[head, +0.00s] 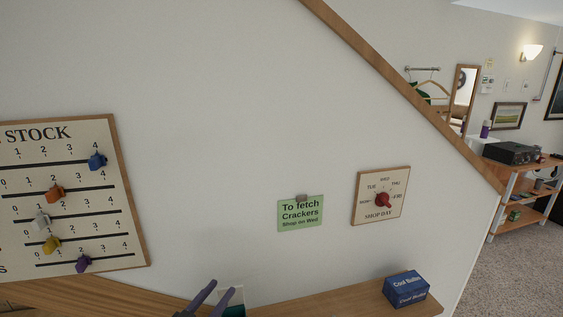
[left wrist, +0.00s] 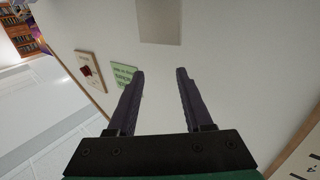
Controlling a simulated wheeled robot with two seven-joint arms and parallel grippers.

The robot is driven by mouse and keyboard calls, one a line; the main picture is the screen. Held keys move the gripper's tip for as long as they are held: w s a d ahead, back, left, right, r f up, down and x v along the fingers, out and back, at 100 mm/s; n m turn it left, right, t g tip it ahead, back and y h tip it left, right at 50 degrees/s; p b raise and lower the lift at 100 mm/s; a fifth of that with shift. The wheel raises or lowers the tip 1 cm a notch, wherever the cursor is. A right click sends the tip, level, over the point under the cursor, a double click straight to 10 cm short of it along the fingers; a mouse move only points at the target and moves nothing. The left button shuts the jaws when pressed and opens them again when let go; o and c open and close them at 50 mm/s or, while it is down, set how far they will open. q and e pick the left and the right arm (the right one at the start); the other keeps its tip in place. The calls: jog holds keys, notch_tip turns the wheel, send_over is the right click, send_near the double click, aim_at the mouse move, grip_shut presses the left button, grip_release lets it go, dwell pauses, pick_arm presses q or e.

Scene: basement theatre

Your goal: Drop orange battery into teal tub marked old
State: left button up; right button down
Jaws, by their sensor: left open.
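My left gripper (head: 221,289) is at the bottom of the head view, in front of the wall and near the wooden shelf. In the left wrist view its two dark fingers (left wrist: 160,73) stand apart with nothing between them. I see no orange battery in either view. My right gripper is not in view.
A blue box (head: 406,290) stands on the wooden shelf (head: 335,302). A STOCK board (head: 75,210) with coloured pegs, a green note (head: 300,214) and a SHOP DAY dial (head: 381,196) are on the wall. The shelf between gripper and box looks clear.

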pick_arm(q)
jog(key=b+v, duration=0.2)
jog(key=v, duration=0.7)
jog(key=shift+s, duration=0.2)
